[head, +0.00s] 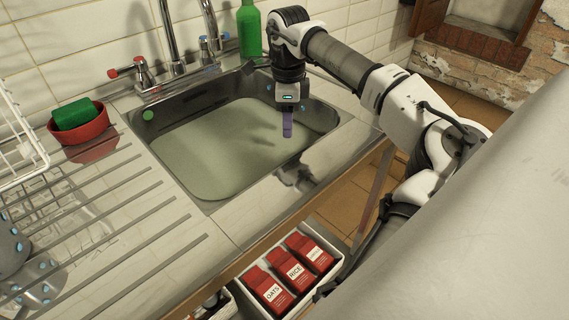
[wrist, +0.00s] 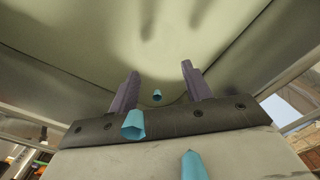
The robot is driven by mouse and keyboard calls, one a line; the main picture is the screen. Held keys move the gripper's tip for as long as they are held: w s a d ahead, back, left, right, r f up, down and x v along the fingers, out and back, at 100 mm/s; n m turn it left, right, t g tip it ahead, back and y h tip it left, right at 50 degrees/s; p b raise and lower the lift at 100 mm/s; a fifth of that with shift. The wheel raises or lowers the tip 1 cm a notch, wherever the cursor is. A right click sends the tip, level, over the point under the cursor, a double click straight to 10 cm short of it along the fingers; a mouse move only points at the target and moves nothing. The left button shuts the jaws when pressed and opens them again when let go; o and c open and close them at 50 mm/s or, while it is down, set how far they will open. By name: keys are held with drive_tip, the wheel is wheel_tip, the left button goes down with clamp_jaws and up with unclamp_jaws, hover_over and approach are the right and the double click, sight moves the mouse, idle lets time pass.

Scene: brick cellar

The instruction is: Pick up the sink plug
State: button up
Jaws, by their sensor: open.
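The sink (head: 180,193) has a metal rim and a basin with a pale grey-green, cloudy surface (head: 225,145), which looks like murky water. I cannot make out a sink plug for certain in either view. A small green disc (head: 148,115) shows at the sink's back left corner; I cannot tell what it is. My gripper (head: 287,125) points down over the right part of the basin. In the wrist view its two purple fingers (wrist: 160,70) are apart, with the pale surface beyond them.
A tap (head: 175,60) with red and blue handles stands behind the sink, with a green bottle (head: 249,30) to its right. A red bowl (head: 85,125) with a green sponge (head: 74,114) sits left on the ribbed drainer. A crate of red packets (head: 292,270) stands below the counter.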

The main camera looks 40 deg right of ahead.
sight(286, 153)
drive_tip(key=f, duration=1)
drive_tip(key=shift+a+f, duration=0.15)
drive_tip(key=shift+a, duration=0.05)
clamp_jaws()
